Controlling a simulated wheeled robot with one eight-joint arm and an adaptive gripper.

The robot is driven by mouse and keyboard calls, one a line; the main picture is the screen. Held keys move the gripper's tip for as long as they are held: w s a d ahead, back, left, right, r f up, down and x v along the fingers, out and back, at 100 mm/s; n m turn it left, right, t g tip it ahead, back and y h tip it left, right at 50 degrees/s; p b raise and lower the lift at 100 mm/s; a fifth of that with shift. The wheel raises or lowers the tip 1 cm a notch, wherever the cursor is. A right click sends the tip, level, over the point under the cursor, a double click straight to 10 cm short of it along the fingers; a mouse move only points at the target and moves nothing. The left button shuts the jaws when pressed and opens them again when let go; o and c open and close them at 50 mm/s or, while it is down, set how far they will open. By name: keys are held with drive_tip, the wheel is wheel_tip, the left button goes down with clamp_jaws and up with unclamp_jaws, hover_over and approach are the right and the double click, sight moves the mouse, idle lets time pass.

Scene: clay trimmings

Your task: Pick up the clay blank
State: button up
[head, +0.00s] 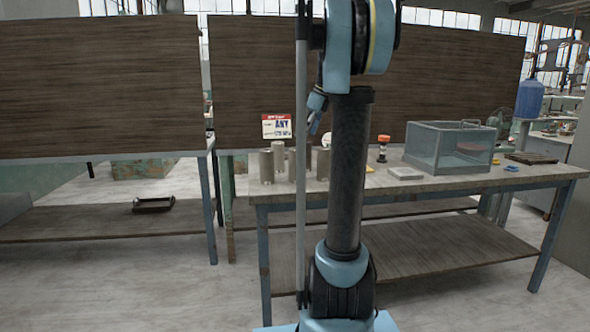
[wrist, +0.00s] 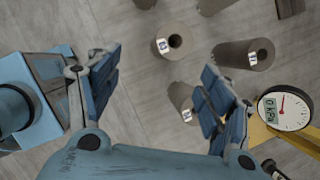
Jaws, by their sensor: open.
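Several grey-brown cylinders, which look like clay blanks, stand on the table; I cannot tell which one the task means. In the wrist view, one clay blank (wrist: 172,42) with a dark hole and a small label is beyond my fingertips, near the top middle. Another cylinder (wrist: 180,97) is close beside my right-hand finger, partly hidden by it. A third (wrist: 235,54) lies to the right. My gripper (wrist: 162,68) is open, with nothing visible between its fingers. In the head view, the cylinders (head: 266,167) are left of and partly behind my arm.
A gauge reading 0 kPa (wrist: 286,107) is right of my gripper, and a blue device (wrist: 22,100) is left. On the table (head: 480,183) are a clear bin (head: 438,150), a red-topped item (head: 383,146) and a sign (head: 277,126). Dark panels stand behind.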

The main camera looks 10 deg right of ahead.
sight(293, 164)
drive_tip(key=shift+m, duration=0.5)
drive_tip(key=x, duration=0.5)
drive_tip(key=w+x, duration=0.1)
drive_tip(key=x, duration=1.1)
drive_tip(key=shift+w+d+r, duration=0.15)
drive_tip(key=shift+w, duration=0.25)
drive_tip(key=c, duration=1.6)
drive_tip(key=shift+c, duration=0.2)
